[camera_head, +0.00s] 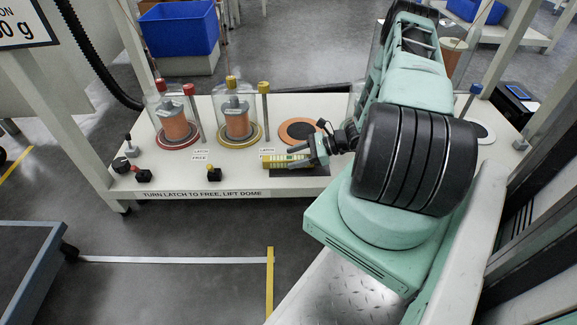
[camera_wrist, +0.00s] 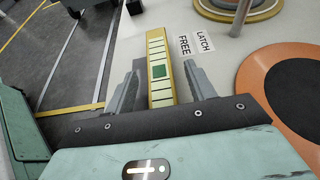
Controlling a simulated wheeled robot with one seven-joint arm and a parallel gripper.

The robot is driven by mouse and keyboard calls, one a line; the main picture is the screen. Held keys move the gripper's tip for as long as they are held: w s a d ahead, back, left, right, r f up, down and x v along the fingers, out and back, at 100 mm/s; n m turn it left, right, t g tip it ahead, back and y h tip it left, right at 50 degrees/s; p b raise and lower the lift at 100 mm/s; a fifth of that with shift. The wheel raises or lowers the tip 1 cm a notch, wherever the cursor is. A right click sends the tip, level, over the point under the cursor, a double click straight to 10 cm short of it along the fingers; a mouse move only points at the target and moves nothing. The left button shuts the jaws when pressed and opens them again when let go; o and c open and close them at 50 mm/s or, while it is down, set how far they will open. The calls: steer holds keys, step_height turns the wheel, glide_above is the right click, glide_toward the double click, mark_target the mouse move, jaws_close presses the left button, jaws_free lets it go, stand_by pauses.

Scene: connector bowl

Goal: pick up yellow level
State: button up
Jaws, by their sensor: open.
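The yellow level (camera_head: 284,161) lies near the front edge of the white bench, below the orange disc. In the wrist view the yellow level (camera_wrist: 160,95) has a green square window and dark cross marks, and it points away from me. My gripper (camera_head: 309,152) is at its right end in the head view. In the wrist view my gripper (camera_wrist: 161,66) is open, with one grey finger on each side of the level and a visible gap at each side. The near end of the level is hidden behind my gripper's body.
Two glass domes over copper-coloured pieces stand on a red base (camera_head: 181,140) and a yellow base (camera_head: 241,140). An orange disc (camera_head: 300,132) lies behind the level. Black latches (camera_head: 214,174) sit along the bench's front edge. Floor lies beyond that edge.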

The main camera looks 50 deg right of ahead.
steer(key=shift+w, duration=0.1)
steer(key=shift+c, duration=0.3)
jaws_close()
